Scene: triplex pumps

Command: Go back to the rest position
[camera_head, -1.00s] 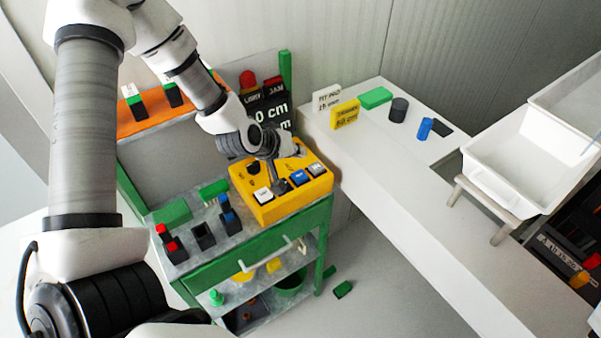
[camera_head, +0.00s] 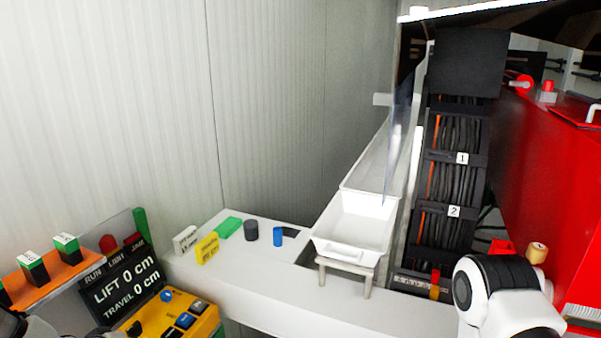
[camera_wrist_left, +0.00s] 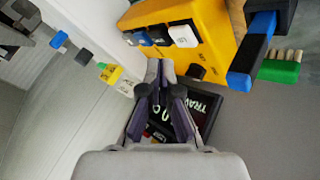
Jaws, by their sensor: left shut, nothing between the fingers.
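My left gripper (camera_wrist_left: 160,72) shows in the left wrist view, shut and empty. It is over or near the yellow control box (camera_wrist_left: 205,30), whose buttons are at the upper middle; the gap between them cannot be told. The black display (camera_wrist_left: 208,108) lies partly behind the fingers. In the head view a grey piece of my left arm shows at the lower left corner; its gripper is out of that picture. A white and black link of my right arm is at the lower right, and the right gripper is not in view.
In the head view, the yellow control box (camera_head: 180,318) and display (camera_head: 122,286) stand lower left. A white counter (camera_head: 265,300) carries small blocks and a white tray (camera_head: 355,222). A black cable rack (camera_head: 458,150) and red machine (camera_head: 555,180) are right.

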